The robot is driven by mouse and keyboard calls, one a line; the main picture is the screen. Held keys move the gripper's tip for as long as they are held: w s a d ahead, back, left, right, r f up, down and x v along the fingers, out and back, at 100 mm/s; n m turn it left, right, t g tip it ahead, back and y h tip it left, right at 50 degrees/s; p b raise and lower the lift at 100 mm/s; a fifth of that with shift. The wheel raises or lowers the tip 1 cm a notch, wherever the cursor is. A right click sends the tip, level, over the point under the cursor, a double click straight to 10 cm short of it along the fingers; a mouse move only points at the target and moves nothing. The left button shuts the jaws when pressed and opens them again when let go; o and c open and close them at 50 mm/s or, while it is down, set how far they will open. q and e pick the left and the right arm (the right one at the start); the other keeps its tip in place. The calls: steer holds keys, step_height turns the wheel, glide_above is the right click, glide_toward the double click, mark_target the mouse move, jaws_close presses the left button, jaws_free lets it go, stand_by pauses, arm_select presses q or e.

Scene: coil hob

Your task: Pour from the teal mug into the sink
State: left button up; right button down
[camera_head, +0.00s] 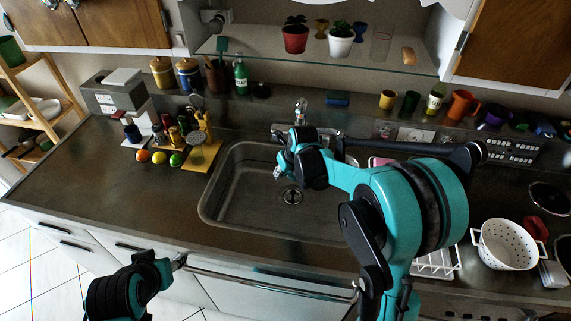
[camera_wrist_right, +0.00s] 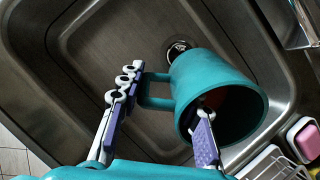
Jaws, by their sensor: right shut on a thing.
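The teal mug (camera_wrist_right: 215,85) shows in the right wrist view, tilted, its mouth facing the lower right; its inside is dark reddish, and I cannot tell how much it holds. My right gripper (camera_wrist_right: 166,95) is shut on it, one finger on the handle side and the other at the mouth. In the head view, my right gripper (camera_head: 280,169) is over the sink (camera_head: 225,190); I cannot make out the mug there. The drain (camera_wrist_right: 180,47) is partly behind the mug. My left gripper (camera_head: 180,261) is by the counter's front edge, too small to read.
The tap (camera_head: 300,110) stands behind the sink. Spice jars (camera_head: 175,135) and fruit (camera_head: 158,158) are left of it. A white colander (camera_head: 506,245) is at the right. Several cups, including an orange mug (camera_head: 461,104), line the back ledge.

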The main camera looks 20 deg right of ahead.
steer(key=t+b, duration=0.1)
steer(key=t, duration=0.1)
steer(key=s+t+y+b, duration=0.1)
steer(key=t+b, duration=0.1)
steer(key=s+t+b, duration=0.1)
steer(key=b, duration=0.1)
steer(key=shift+s+d+t, duration=0.15)
steer(key=shift+d+t, duration=0.2)
steer(key=shift+t, duration=0.05)
steer(key=shift+r+t+y+b, duration=0.4)
steer(key=shift+t+b, duration=0.2)
steer(key=shift+b, duration=0.2)
steer(key=shift+s+r+t+b, duration=0.15)
steer(key=shift+r+t+b, duration=0.25)
steer(key=shift+t+b, duration=0.5)
